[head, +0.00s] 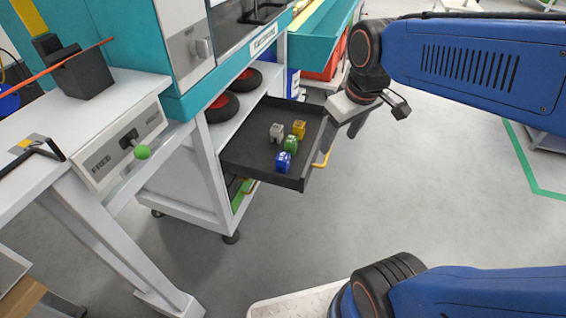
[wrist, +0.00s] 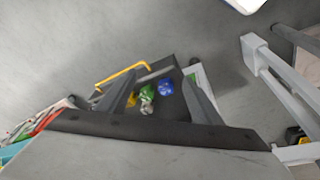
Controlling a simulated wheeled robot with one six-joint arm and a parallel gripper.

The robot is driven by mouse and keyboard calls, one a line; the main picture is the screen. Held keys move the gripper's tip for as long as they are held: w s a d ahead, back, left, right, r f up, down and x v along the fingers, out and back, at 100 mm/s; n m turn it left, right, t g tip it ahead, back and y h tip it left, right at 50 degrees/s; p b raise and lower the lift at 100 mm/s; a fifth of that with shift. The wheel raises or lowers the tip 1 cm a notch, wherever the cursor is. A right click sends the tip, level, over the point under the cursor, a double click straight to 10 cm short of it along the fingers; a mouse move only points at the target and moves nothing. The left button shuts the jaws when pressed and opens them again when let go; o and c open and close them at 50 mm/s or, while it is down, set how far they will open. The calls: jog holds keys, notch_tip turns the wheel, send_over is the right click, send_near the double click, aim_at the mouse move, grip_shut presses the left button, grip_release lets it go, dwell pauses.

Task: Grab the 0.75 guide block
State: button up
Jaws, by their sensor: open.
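Several small guide blocks stand in an open dark drawer (head: 252,158): a grey one (head: 277,132), a yellow one (head: 299,129), a green one (head: 291,144) and a blue one (head: 283,162). Their markings are too small to read, so I cannot tell which is 0.75. In the wrist view, the blue (wrist: 165,87), green (wrist: 147,92), grey (wrist: 147,107) and partly hidden yellow block (wrist: 131,100) appear between the fingers of my gripper (wrist: 162,78).
The drawer has a yellow handle (head: 326,154) at its front. A white cabinet frame (head: 212,160) stands to its left, with a teal machine (head: 183,95) above. A green-knobbed lever (head: 142,152) sticks out at the left. The floor (head: 420,190) on the right is clear.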

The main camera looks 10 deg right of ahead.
jog(key=w+a+f+n+g, duration=0.15)
jog(key=w+a+n, duration=0.25)
jog(key=w, duration=0.6)
jog(key=n+g, duration=0.2)
jog(key=n, duration=0.1)
send_near(283, 156)
notch_tip(283, 156, down, 10)
jog(key=shift+s+a+f, duration=0.1)
jog(key=shift+s, duration=0.1)
jog(key=shift+c, duration=0.3)
jog(key=c, duration=1.1)
